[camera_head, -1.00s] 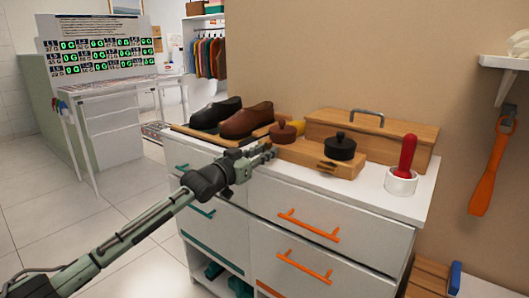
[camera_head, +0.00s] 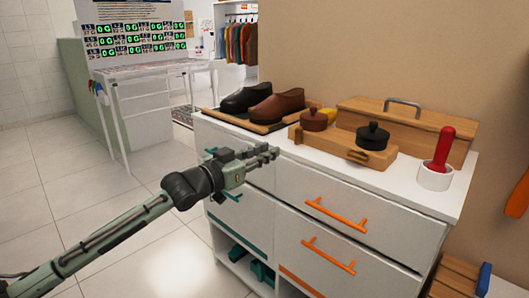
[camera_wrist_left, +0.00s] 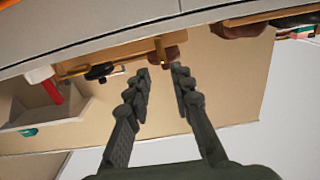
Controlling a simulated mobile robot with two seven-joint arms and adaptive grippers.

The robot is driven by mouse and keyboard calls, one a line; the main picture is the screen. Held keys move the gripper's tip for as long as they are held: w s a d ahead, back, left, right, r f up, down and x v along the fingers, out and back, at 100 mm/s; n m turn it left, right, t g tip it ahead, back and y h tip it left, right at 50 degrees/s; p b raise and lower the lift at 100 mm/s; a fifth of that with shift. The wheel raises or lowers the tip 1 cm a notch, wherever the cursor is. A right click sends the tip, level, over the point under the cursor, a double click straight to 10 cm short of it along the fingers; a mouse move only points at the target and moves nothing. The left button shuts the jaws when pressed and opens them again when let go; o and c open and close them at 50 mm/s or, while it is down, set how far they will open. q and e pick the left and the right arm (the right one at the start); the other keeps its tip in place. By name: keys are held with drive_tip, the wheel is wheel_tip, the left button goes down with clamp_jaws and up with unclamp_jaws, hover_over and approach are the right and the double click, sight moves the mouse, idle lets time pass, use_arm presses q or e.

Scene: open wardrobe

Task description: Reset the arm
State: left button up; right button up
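My left gripper (camera_head: 265,155) reaches in from the lower left in the head view, in front of the upper edge of the white dresser (camera_head: 370,187). Its fingers look empty. In the left wrist view its two dark fingers (camera_wrist_left: 160,74) stand apart with a clear gap and nothing between them. My right gripper is not in view.
The dresser top holds dark shoes (camera_head: 246,99), brown shoes (camera_head: 277,106), a wooden block with round-lidded pots (camera_head: 340,146), a wooden box (camera_head: 400,122) and a red-handled tool in a white cup (camera_head: 436,176). Open floor (camera_head: 60,185) lies left.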

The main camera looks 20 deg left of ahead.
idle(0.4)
use_arm(q)
drive_tip(key=s+a+f+n+g+y, duration=0.15)
drive_tip(key=s+f, duration=0.25)
drive_tip(key=f, duration=0.7)
drive_tip(key=s+f+g+y, duration=0.2)
drive_tip(key=s+f+g, duration=0.15)
drive_tip(key=f, duration=0.85)
drive_tip(key=s+a+f+n+g+y, duration=0.15)
drive_tip(key=s+f, duration=0.25)
drive_tip(key=f, duration=0.7)
drive_tip(key=s+d+f+g+y, duration=0.1)
drive_tip(key=s+f+g, duration=0.3)
drive_tip(key=s+f, duration=0.5)
drive_tip(key=s+d+f+g+y, duration=0.1)
drive_tip(key=s+f+g, duration=0.3)
drive_tip(key=s+f, duration=0.6)
drive_tip(key=s, duration=0.6)
drive_tip(key=shift+s+d+f+m, duration=0.3)
drive_tip(key=shift+d, duration=0.05)
drive_tip(key=shift+o, duration=0.2)
